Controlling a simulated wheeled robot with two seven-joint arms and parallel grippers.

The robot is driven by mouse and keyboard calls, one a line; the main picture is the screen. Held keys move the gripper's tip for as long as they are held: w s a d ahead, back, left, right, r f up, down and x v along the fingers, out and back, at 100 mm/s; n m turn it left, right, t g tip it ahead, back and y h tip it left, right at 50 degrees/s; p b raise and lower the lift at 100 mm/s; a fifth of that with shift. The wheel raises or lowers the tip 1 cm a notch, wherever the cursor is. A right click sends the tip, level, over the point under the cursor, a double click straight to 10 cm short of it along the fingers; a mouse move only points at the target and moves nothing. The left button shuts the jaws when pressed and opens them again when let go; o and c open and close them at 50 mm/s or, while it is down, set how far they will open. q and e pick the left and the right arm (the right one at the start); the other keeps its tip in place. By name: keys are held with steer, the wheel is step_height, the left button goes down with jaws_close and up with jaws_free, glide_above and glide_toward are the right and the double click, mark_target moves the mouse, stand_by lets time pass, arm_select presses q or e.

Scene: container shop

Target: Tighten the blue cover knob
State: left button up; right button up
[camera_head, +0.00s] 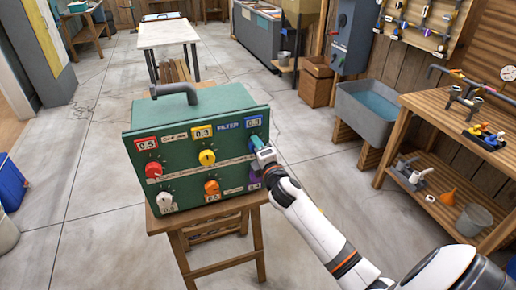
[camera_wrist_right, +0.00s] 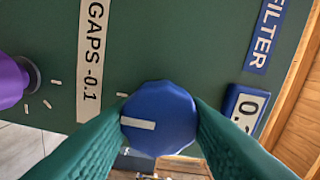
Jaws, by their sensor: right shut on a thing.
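The blue cover knob (camera_wrist_right: 158,118) is on the front of a green box (camera_head: 172,117), under the blue label with a 0.3 reading (camera_head: 254,122). In the right wrist view its white pointer line lies nearly level, on the left half. My right gripper (camera_wrist_right: 158,125) has its two green fingers on either side of the knob, shut on it. In the head view the right gripper (camera_head: 262,148) reaches the box's upper right, and its fingers mostly hide the knob. My left gripper is not in view.
The front also has a red knob (camera_head: 154,170), a yellow knob (camera_head: 207,158), a white knob (camera_head: 165,201), an orange knob (camera_head: 211,187) and a purple knob (camera_wrist_right: 12,80). The box stands on a wooden stool (camera_head: 222,208). A workbench (camera_head: 440,110) and a sink (camera_head: 372,108) stand at right.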

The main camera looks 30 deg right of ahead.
stand_by(0.4)
steer(key=o, duration=1)
steer(key=shift+s, duration=0.1)
steer(key=b+v, duration=0.2)
steer(key=v, duration=0.9)
steer(key=shift+s, duration=0.4)
